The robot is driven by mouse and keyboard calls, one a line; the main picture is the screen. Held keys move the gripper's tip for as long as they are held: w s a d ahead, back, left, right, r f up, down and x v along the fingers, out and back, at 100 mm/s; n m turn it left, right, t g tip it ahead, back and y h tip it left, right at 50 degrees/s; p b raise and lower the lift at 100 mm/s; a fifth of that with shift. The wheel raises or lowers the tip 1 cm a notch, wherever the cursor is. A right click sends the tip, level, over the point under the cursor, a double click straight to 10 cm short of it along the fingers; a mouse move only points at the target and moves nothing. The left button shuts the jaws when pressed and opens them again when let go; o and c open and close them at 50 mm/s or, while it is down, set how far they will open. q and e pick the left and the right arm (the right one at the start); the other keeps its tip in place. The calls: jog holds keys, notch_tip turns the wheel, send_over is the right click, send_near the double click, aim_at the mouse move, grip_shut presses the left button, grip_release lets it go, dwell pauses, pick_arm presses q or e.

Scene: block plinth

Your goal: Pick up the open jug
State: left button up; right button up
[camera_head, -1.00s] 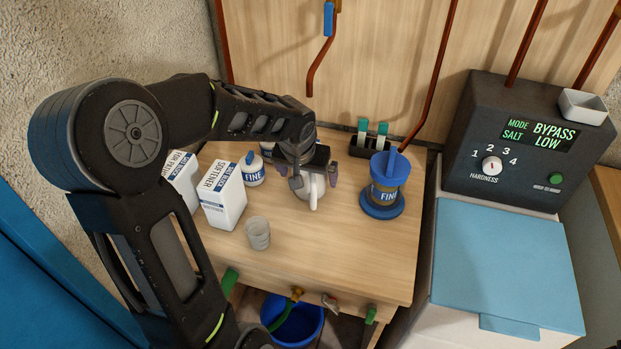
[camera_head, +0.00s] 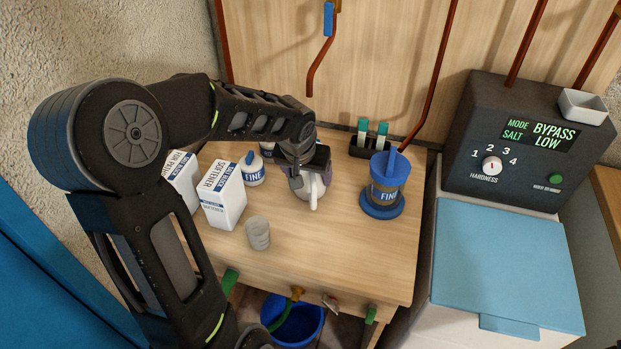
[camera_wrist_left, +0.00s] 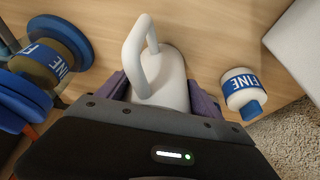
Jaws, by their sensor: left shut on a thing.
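The jug (camera_head: 314,192) is white with a loop handle and stands on the wooden bench top. My left gripper (camera_head: 306,178) is over it from above and behind, shut on its body. In the left wrist view the jug (camera_wrist_left: 165,80) sits between the two purple finger pads, with its handle pointing away from the palm. The gripper hides the jug's top in the head view, so I cannot see its opening. My right gripper is in neither view.
A small FINE bottle (camera_head: 252,170), a SOFTENER carton (camera_head: 222,194) and a clear cup (camera_head: 258,233) stand to the left. A dark rack with vials (camera_head: 370,146) is behind.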

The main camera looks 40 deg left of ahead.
pick_arm(q)
jog(key=c, duration=0.3)
jog(key=shift+c, duration=0.2)
jog(key=shift+r, duration=0.25)
jog(key=shift+r, duration=1.35)
jog(key=s+d+b, duration=0.3)
jog(key=s+d, duration=0.9)
jog(key=s, duration=0.1)
jog(key=shift+d+r, duration=0.15)
